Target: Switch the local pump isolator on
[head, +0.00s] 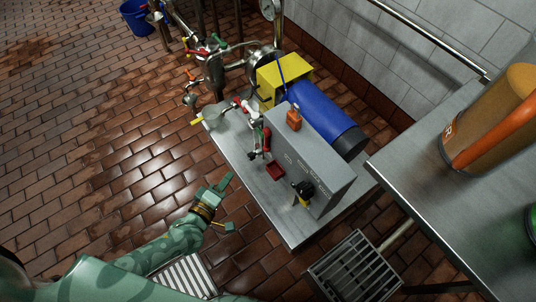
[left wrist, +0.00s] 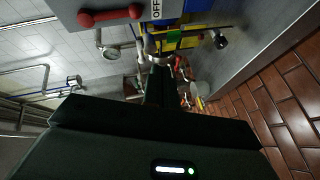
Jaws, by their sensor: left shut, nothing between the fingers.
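A grey control cabinet (head: 318,165) stands on a steel bench. On its front are a black and yellow rotary switch (head: 302,190), a dark red part (head: 276,171) and a red handle (head: 266,138). I cannot tell for certain which is the pump isolator. The left wrist view shows a red bar handle (left wrist: 110,17) beside a white OFF label (left wrist: 157,10). My left gripper (head: 222,186) is in front of the bench, apart from the cabinet. Its shut, empty fingers also show in the left wrist view (left wrist: 160,85). My right gripper is not in view.
A blue motor (head: 325,118) and a yellow box (head: 284,78) sit behind the cabinet. Pipes and valves (head: 215,65) crowd the far left. A steel table (head: 445,200) with an orange-brown drum (head: 492,120) is at right.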

